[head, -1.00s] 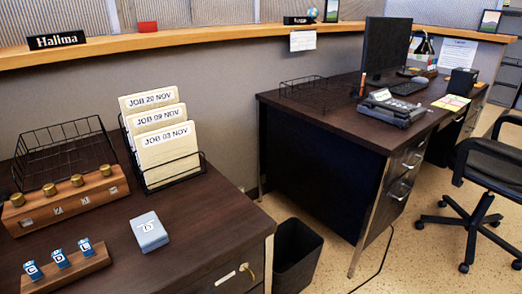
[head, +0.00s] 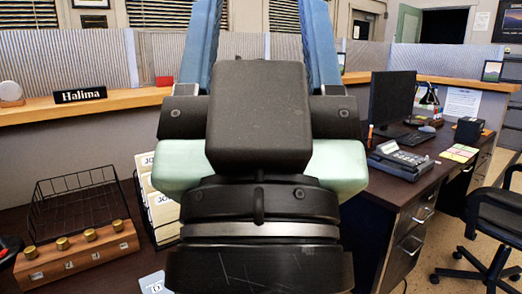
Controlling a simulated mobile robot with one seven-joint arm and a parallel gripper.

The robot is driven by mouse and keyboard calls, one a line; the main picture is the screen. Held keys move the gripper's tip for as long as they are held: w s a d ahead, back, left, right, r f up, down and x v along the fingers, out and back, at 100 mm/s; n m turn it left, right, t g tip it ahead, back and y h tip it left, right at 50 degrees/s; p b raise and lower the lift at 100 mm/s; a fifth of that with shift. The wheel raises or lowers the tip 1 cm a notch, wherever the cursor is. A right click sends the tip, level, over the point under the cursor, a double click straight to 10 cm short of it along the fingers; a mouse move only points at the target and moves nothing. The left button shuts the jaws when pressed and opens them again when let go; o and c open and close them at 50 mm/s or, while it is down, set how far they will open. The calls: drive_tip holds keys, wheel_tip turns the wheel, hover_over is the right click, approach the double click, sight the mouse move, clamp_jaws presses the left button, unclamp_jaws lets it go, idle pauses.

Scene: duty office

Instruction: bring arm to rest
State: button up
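My gripper (head: 261,18) fills the middle of the head view, close to the camera and pointing up. Its two blue fingers stand wide apart and run out of the top of the picture, so the tips are cut off. Only the far wall and blinds show between them, and I see nothing held. The black gripper body and pale green side parts hide much of the area behind.
The near desk holds a wire tray (head: 78,203), a wooden block with brass knobs (head: 78,257), a partly hidden file rack (head: 139,205) and a pale box (head: 152,283). A second desk (head: 395,195) with a monitor (head: 391,97) and a chair (head: 492,225) stand at right.

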wheel_tip(320, 180, up, 29)
drive_tip(key=p, duration=2.6)
drive_tip(key=shift+w, duration=0.1)
